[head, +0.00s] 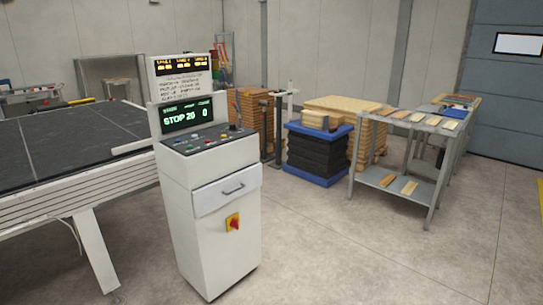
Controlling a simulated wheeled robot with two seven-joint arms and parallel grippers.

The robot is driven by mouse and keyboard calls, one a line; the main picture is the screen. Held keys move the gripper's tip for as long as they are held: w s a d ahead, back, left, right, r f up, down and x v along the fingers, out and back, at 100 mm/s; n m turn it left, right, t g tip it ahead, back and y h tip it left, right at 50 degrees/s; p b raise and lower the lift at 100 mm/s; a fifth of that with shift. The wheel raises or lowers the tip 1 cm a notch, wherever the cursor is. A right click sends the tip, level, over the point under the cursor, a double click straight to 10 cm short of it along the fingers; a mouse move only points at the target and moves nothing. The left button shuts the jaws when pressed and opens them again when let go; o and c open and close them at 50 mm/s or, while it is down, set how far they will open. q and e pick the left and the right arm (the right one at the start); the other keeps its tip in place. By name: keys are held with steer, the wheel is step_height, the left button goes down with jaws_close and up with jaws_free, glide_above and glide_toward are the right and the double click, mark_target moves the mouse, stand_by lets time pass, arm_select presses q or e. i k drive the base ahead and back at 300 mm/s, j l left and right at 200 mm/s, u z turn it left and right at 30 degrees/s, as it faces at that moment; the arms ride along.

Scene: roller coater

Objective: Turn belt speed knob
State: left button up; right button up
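A white control cabinet (213,200) stands upright left of the middle in the head view. Its sloped dark panel (209,139) carries several small knobs and buttons in different colours. They are too small to tell which one is the belt speed knob. Above the panel a screen (187,116) reads "STOP 20 0" in green. A higher display (181,64) shows yellow figures. Neither of my grippers is in view.
A large dark conveyor table (70,140) runs left of the cabinet. Below the panel are a drawer (227,190) and a red switch on a yellow plate (234,223). Behind stand stacked boards and a grey metal table (395,180). The floor in front and right is clear.

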mark_target(232, 127)
steer(key=i+u, duration=0.2)
steer(key=i, duration=0.25)
steer(key=i+l+u, duration=0.2)
steer(key=i, duration=0.25)
steer(key=i+l+u, duration=0.2)
steer(key=i, duration=0.2)
